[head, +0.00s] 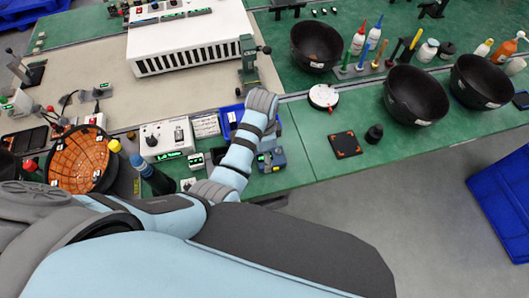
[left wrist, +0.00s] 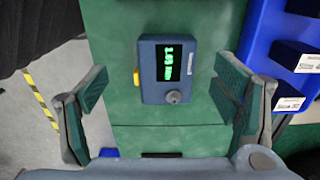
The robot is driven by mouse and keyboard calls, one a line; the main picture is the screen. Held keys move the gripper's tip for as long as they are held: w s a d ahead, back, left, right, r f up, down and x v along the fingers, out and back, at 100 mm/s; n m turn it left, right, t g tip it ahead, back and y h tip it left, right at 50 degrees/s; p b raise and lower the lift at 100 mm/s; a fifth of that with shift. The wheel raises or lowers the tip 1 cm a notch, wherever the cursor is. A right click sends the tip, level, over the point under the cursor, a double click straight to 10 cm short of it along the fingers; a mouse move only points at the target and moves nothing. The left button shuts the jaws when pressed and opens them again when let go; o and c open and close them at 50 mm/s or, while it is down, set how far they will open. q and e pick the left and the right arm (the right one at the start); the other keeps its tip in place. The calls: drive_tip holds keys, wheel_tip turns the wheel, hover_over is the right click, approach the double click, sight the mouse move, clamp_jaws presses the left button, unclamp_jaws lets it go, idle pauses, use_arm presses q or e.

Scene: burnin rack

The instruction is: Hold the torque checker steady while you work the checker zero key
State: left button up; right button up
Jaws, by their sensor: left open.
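The torque checker (left wrist: 150,92) is a blue-grey box with a lit green display, lying on the green bench top. It has a yellow-orange piece (left wrist: 136,78) on its left side and a round grey knob (left wrist: 173,97) below the display; I cannot tell which is the zero key. My left gripper (left wrist: 162,88) is open, with one finger on each side of the checker and a gap on both sides. In the head view what looks like the checker (head: 278,157) is partly behind my left arm, and the fingers cannot be made out. My right gripper is not in view.
Blue bins (left wrist: 262,42) stand just right of the gripper in the left wrist view. In the head view a white instrument (head: 166,139) lies left of my arm, and a black pad (head: 346,145) lies right. The bench's front edge is close to the checker.

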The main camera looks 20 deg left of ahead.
sight(262, 161)
use_arm(q)
drive_tip(key=f, duration=0.1)
drive_tip(key=s+f, duration=0.1)
drive_tip(key=f, duration=0.1)
drive_tip(key=shift+f+b, duration=0.1)
drive_tip(key=shift+b, duration=0.3)
drive_tip(key=shift+w+a+f, duration=0.1)
drive_tip(key=shift+w+f, duration=0.25)
drive_tip(key=shift+f, duration=0.4)
drive_tip(key=shift+w+f, duration=0.8)
drive_tip(key=shift+w, duration=0.3)
drive_tip(key=shift+s+r, duration=0.1)
drive_tip(key=shift+c, duration=0.2)
drive_tip(key=shift+s+r, duration=0.15)
drive_tip(key=shift+s, duration=0.15)
drive_tip(key=c, duration=0.3)
drive_tip(key=shift+s+r, duration=0.15)
drive_tip(key=shift+s, duration=0.15)
drive_tip(key=c, duration=0.7)
drive_tip(key=shift+c, duration=2.1)
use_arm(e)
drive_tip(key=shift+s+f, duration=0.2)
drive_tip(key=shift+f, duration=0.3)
